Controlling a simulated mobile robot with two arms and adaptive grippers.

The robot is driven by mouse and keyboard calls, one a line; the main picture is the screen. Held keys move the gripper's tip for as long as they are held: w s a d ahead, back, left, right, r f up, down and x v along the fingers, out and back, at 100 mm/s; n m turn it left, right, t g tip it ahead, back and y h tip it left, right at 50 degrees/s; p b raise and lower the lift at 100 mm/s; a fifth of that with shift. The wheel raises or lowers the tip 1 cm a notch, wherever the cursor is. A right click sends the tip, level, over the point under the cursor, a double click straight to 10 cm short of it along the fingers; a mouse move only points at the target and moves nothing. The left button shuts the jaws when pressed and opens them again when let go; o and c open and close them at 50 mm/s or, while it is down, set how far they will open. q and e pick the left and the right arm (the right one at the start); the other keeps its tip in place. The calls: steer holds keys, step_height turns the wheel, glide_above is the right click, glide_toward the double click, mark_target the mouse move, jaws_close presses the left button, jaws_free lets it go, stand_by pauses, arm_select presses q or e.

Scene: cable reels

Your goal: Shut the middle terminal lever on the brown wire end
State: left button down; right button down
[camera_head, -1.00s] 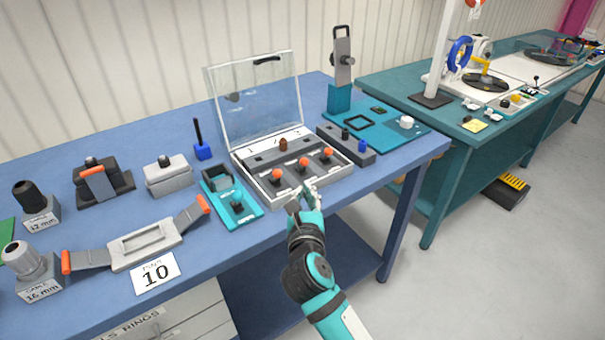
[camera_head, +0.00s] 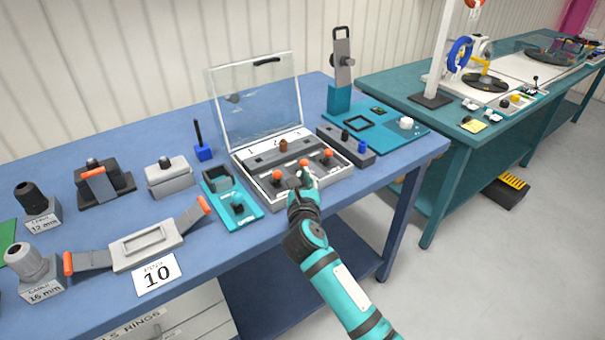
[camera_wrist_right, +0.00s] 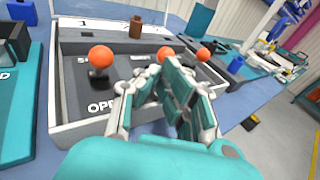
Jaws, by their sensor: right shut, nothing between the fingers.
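The terminal box (camera_head: 262,196) stands on the blue bench with its clear lid raised. Its row has three levers with orange ball knobs. The middle lever (camera_head: 304,163) shows its knob just beyond my right gripper (camera_head: 307,176); the knob also shows in the right wrist view (camera_wrist_right: 165,54), partly behind the fingers. The left lever (camera_wrist_right: 100,56) and the right lever (camera_wrist_right: 203,54) stand clear of the gripper. My right gripper is shut and empty, close to the middle lever; I cannot tell whether it touches. A brown piece (camera_head: 283,145), possibly the wire end, sits behind the levers. My left gripper is out of view.
A teal fixture (camera_head: 238,207) stands left of the box. A grey block with black and blue knobs (camera_head: 345,146) is at its right. The clear lid (camera_head: 255,100) rises behind.

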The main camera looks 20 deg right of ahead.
mark_target(304, 163)
steer(key=shift+x, duration=0.9)
steer(key=shift+w+a+r+p, duration=0.1)
steer(key=shift+w+r+p, duration=0.3)
steer(key=shift+p, duration=0.5)
